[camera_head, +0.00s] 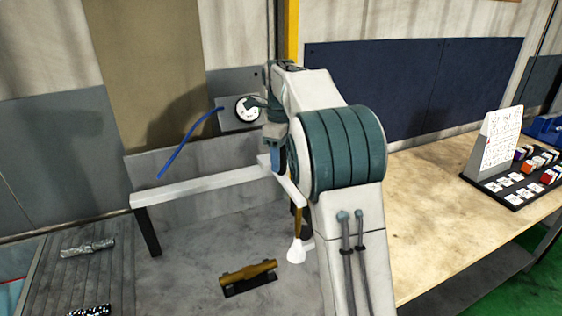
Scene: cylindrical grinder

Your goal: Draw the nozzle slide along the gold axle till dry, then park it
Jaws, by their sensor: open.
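The nozzle slide (287,187) is a pale bracket on the long white rail (200,187), at the rail's right end. A brownish stem drops from it to a flared white nozzle (298,250). The gold axle (248,271) lies in a black cradle on the grey bed, left of and below the nozzle in the picture. My gripper (275,158) points down beside the slide, small and partly hidden by my own arm. It looks open; whether it touches the slide cannot be told.
A white dial (246,110) sits on a grey panel behind, with a blue hose (188,142) at its left. A slatted shelf at left holds a silver cylinder (88,247) and a speckled one (90,311). A black tray of small blocks (515,204) stands on the right table.

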